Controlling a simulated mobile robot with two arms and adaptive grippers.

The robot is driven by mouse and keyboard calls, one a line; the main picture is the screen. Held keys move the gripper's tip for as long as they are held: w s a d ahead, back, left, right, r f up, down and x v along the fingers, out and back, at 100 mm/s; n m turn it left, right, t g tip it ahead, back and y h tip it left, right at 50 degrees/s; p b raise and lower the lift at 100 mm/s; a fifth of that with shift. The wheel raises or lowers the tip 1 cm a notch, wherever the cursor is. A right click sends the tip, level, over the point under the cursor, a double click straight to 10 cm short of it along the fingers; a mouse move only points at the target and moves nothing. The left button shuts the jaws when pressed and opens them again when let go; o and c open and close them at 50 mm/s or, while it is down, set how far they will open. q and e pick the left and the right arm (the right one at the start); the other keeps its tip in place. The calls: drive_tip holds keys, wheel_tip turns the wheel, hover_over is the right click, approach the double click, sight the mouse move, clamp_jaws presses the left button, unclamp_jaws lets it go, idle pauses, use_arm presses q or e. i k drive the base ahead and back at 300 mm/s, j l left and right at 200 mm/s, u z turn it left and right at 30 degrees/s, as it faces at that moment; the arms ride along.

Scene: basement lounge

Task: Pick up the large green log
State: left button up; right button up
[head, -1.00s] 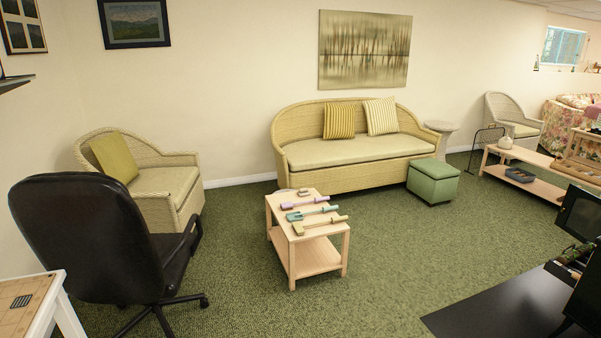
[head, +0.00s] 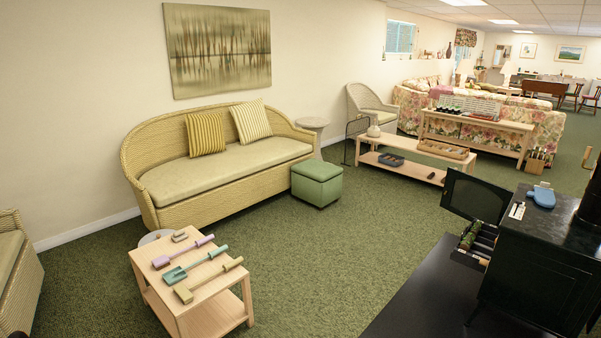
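Several small items lie in an open black tray or drawer (head: 476,243) at the front of a black stove (head: 535,270) on the right. One of them is a dark green, log-like piece (head: 469,236), at the tray's left end. It is too small for me to tell its size or whether it is the large green log. Neither of my grippers shows in the head view.
The stove's door (head: 474,197) hangs open over a black floor slab (head: 430,300). A small wooden table (head: 215,300) with toy-like tools stands at the front left. A green ottoman (head: 317,183) stands by the wicker sofa (head: 215,165). Green carpet between is clear.

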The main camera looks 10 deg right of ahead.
sight(468, 239)
drive_tip(key=i+l+z, duration=0.15)
drive_tip(key=i+z, duration=0.25)
drive_tip(key=i, duration=0.15)
drive_tip(key=i+j+z, duration=0.1)
drive_tip(key=i+z, duration=0.35)
drive_tip(key=i, duration=0.15)
drive_tip(key=i+z, duration=0.15)
drive_tip(key=i, duration=0.5)
drive_tip(key=i+j+z, duration=0.1)
drive_tip(key=i, duration=0.55)
drive_tip(key=i+j+z, duration=0.15)
drive_tip(key=i, duration=0.5)
